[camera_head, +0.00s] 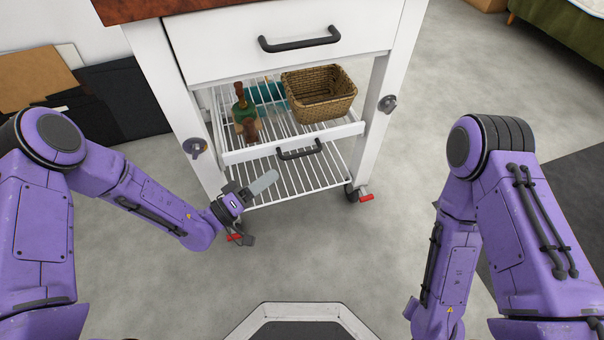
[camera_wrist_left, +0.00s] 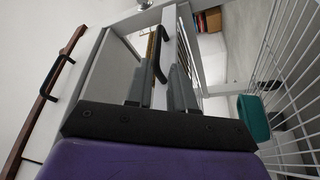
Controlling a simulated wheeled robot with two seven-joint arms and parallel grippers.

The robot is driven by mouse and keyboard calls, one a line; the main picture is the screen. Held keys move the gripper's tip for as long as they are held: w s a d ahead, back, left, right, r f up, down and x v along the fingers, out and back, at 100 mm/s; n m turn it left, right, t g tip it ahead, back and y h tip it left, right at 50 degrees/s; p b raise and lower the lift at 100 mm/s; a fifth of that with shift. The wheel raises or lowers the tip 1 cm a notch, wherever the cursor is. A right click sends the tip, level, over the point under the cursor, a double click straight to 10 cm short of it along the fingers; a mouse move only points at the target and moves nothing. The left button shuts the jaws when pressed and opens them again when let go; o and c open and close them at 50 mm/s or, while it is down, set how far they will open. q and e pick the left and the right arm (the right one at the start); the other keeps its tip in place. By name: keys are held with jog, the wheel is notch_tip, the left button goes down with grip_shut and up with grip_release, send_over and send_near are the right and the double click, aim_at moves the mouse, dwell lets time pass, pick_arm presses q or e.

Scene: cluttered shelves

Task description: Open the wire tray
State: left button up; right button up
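The wire tray (camera_head: 235,156) is the middle level of a white cart, with a white front rail and a dark bar handle (camera_head: 300,149). It appears pushed in under the drawer. My left gripper (camera_head: 266,183) is just below and left of that handle, apart from it in the head view. In the left wrist view my left gripper (camera_wrist_left: 160,82) has its two fingers spread, and the dark handle (camera_wrist_left: 155,52) shows ahead, in line with the gap between them. Nothing is held. My right arm is at the right, but its gripper is out of view.
A wicker basket (camera_head: 318,92) and brown-green bottles (camera_head: 244,112) stand on the tray. Above is a white drawer (camera_head: 222,46) with its own handle; below is a lower wire shelf (camera_head: 290,180). Cart legs with wheels flank it. The floor in front is clear.

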aim_at(302, 154)
pick_arm(q)
jog(key=b+x, duration=0.1)
jog(key=x, duration=0.9)
jog(key=shift+w+d+r+b, duration=0.1)
jog(key=shift+d+r+b, duration=0.1)
jog(key=shift+d+b, duration=0.15)
grip_shut()
